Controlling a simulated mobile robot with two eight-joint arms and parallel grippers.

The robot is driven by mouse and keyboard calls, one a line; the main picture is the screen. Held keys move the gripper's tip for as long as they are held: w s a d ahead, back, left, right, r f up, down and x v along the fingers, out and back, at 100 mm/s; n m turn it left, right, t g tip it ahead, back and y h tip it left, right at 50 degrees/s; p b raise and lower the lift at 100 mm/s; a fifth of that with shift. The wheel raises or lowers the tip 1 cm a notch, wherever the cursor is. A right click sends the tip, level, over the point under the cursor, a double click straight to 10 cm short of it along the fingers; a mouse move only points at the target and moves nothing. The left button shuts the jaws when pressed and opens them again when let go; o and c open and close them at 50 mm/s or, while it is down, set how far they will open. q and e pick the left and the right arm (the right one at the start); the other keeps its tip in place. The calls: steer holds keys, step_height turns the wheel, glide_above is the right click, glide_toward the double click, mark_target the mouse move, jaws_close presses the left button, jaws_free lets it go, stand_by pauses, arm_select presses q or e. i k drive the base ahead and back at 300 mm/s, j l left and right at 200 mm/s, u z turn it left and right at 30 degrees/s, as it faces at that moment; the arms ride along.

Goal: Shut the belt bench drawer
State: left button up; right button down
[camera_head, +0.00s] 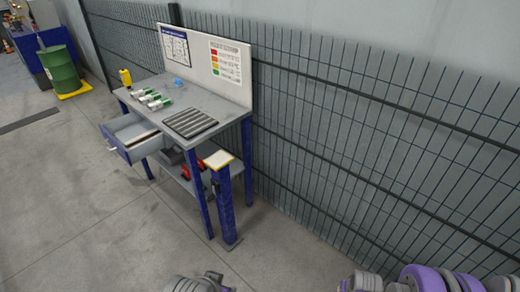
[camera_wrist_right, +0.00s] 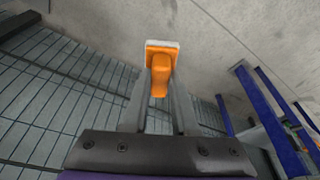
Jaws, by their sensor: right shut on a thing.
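The belt bench (camera_head: 225,112) stands against the mesh fence, with a grey top and blue legs. My right gripper (camera_wrist_right: 160,82) is shut on an orange-handled object (camera_wrist_right: 160,65) with a pale edge, perhaps a brush. It is held above the floor, with bench legs at the right of the wrist view, apart from the gripper. My left gripper is not in view.
A ribbed dark mat (camera_head: 190,122), small white-green items (camera_head: 152,99) and a yellow object (camera_head: 126,77) are on the bench. A blue post (camera_head: 224,205) stands at its near right. A green drum (camera_head: 59,69) is at far left. Floor left of the drawer is clear.

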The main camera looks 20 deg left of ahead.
mark_target(142, 128)
steer(key=u, duration=1.55)
steer(key=i+j+u, duration=0.1)
steer(key=i+u, duration=0.2)
steer(key=i, duration=0.25)
steer(key=i+u, duration=0.3)
steer(key=i, duration=0.3)
steer(key=i+u, duration=0.1)
steer(key=i, duration=2.75)
steer(key=i+l+u, duration=0.1)
steer(key=i+u, duration=0.2)
steer(key=i, duration=1.05)
steer(key=i+z, duration=0.2)
steer(key=z, duration=1.15)
